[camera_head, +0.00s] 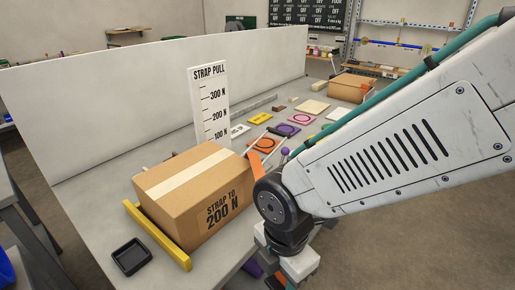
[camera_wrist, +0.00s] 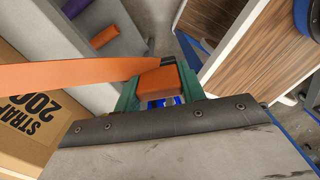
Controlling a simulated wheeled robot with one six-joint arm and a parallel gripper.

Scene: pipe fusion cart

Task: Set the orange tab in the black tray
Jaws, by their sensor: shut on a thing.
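In the wrist view my gripper (camera_wrist: 158,88) has its teal fingers shut on the orange tab (camera_wrist: 160,80). An orange strap (camera_wrist: 70,73) runs from the tab to the left, toward the cardboard box (camera_wrist: 22,112). In the head view a piece of the strap (camera_head: 255,163) shows between the cardboard box (camera_head: 200,195) and my arm, which hides most of the rest. The black tray (camera_head: 131,257) lies on the table at the near left, in front of the box, and looks empty. It is not seen in the wrist view.
A yellow bar (camera_head: 158,238) lies along the box's near left side. A white STRAP PULL scale board (camera_head: 210,105) stands behind the box. Coloured plates and another carton (camera_head: 352,87) are farther back. In the wrist view an orange cylinder (camera_wrist: 104,37) lies near the strap.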

